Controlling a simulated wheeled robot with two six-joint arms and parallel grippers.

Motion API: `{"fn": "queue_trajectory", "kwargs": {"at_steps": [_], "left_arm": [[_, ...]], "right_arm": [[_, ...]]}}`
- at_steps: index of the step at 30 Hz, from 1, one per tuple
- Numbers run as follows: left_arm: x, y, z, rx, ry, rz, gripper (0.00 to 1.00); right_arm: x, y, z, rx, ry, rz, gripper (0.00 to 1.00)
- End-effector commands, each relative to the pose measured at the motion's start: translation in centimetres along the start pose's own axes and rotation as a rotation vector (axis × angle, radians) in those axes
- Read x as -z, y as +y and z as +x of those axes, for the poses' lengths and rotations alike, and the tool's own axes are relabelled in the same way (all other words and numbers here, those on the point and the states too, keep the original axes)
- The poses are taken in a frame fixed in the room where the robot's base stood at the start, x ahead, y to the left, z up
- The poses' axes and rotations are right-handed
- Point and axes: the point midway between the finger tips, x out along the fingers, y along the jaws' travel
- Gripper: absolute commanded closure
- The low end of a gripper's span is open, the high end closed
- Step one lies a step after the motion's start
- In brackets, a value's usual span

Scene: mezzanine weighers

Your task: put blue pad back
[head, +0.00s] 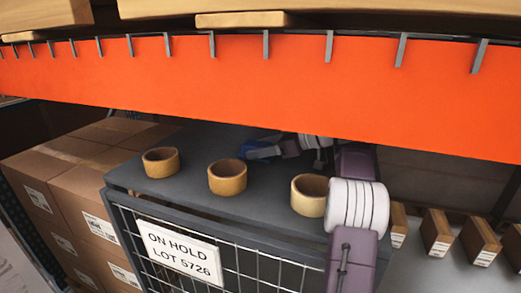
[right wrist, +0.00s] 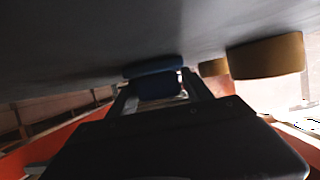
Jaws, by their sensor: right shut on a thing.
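The blue pad (head: 262,151) is at the back of the dark grey top of a mesh-fronted unit (head: 190,195), beyond the tape rolls. My right gripper (head: 274,144) is shut on it, with the arm reaching over the top from the right. In the right wrist view the blue pad (right wrist: 158,86) shows between the two fingers of my right gripper (right wrist: 160,92), close to the grey surface. A second blue shape (right wrist: 152,67) touches or nearly touches it there; I cannot tell whether it is a separate thing. My left gripper is not in view.
Three tape rolls stand on the top: left (head: 160,162), middle (head: 227,177) and right (head: 309,195), the last close beside my right arm. Cartons (head: 90,165) stand left, several brown blocks (head: 437,232) right.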

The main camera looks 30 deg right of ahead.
Motion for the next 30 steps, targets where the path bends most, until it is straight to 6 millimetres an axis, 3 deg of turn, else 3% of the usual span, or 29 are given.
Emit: {"fn": "queue_trajectory", "kwargs": {"at_steps": [4, 5, 6, 7, 17, 25, 30], "left_arm": [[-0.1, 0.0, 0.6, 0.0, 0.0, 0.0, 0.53], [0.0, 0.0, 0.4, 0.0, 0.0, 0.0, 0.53], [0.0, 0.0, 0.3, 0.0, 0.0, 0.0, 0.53], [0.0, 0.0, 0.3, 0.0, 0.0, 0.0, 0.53], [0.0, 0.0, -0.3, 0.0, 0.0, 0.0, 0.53], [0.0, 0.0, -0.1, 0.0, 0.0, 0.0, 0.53], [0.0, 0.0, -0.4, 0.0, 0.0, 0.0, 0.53]], "right_arm": [[-0.5, 0.0, 0.2, 0.0, 0.0, -0.001, 0.84], [-0.3, 0.0, 0.1, 0.0, 0.0, 0.0, 0.33], [-0.3, 0.0, 0.1, 0.0, 0.0, 0.0, 0.22], [-0.3, 0.0, 0.1, 0.0, 0.0, 0.0, 0.2], [0.3, 0.0, -0.1, 0.001, 0.0, 0.0, 0.2], [0.0, 0.1, -5.4, -0.004, 0.0, -0.001, 0.2], [0.0, 0.0, -7.3, -0.001, 0.0, 0.0, 0.2]]}}
